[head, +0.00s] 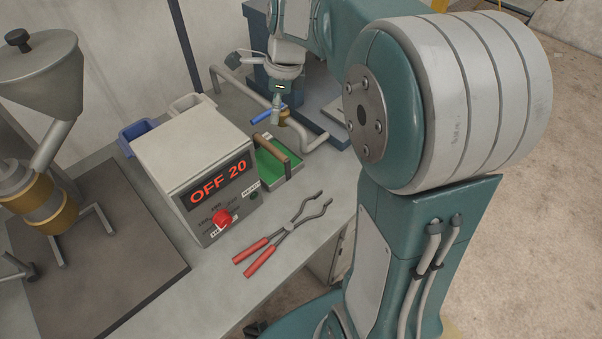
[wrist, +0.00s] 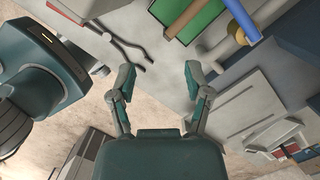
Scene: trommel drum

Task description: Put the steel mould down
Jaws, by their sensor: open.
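I cannot make out a steel mould for certain in either view. My gripper (wrist: 158,72) is open in the wrist view, with its two fingers wide apart and nothing between them. In the head view my gripper (head: 277,100) is small and partly hidden, over the far end of the bench, close to a blue bar (head: 261,117) and a brass-coloured round part (head: 284,117). The green tray (head: 266,168) with a brown handle lies just in front of these. It also shows at the top of the wrist view (wrist: 207,22).
Red-handled tongs (head: 263,254) lie on the bench (head: 215,288), in front of a control box (head: 193,150) reading "OFF 20". A blue bin (head: 138,134) stands behind the box. A hopper machine (head: 45,85) is at left. Bare floor (head: 535,220) lies right.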

